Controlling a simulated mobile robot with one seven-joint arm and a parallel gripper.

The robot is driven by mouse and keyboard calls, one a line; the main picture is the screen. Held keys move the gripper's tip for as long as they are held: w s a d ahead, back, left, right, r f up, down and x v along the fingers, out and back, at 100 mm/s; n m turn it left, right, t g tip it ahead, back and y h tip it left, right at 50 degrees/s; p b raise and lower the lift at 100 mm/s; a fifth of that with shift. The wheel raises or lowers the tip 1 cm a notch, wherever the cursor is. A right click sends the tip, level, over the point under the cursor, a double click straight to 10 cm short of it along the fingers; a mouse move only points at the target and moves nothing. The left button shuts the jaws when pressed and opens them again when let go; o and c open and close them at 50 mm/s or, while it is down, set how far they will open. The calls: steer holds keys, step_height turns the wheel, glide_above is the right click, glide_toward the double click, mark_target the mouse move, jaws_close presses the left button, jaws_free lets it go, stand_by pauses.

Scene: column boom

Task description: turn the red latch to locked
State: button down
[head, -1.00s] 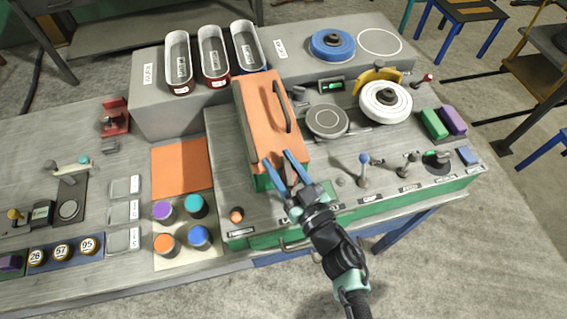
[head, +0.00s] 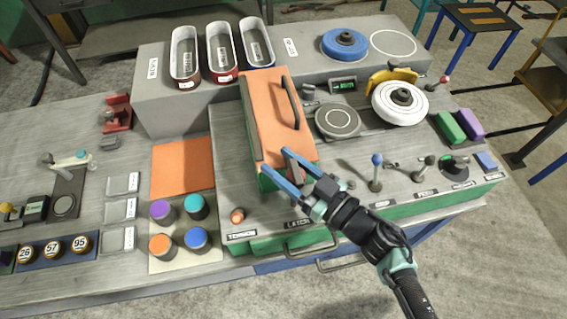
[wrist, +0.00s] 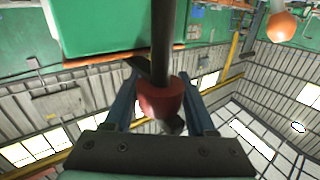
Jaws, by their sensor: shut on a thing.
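A red knob-like piece on a dark rod, the latch by its colour, sits between my gripper's fingers in the wrist view (wrist: 160,97). The fingers stand on both sides of it, and my gripper (wrist: 161,90) is shut on it. In the head view my gripper (head: 274,160) is at the front end of the orange-topped box (head: 262,100), above the console's front part. A label reading LATCH (head: 297,224) is on the console's front edge.
Right of my gripper stand a blue-knobbed lever (head: 376,160) and a black lever (head: 424,165). A small orange button (head: 238,215) lies to the left. A round grey plate (head: 338,121) and a white wheel (head: 388,108) are behind. Several coloured jars stand further left.

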steer(key=shift+c, duration=1.8)
jaws_free()
steer(key=b+v, duration=0.3)
steer(key=v, duration=1)
steer(key=shift+b, duration=0.4)
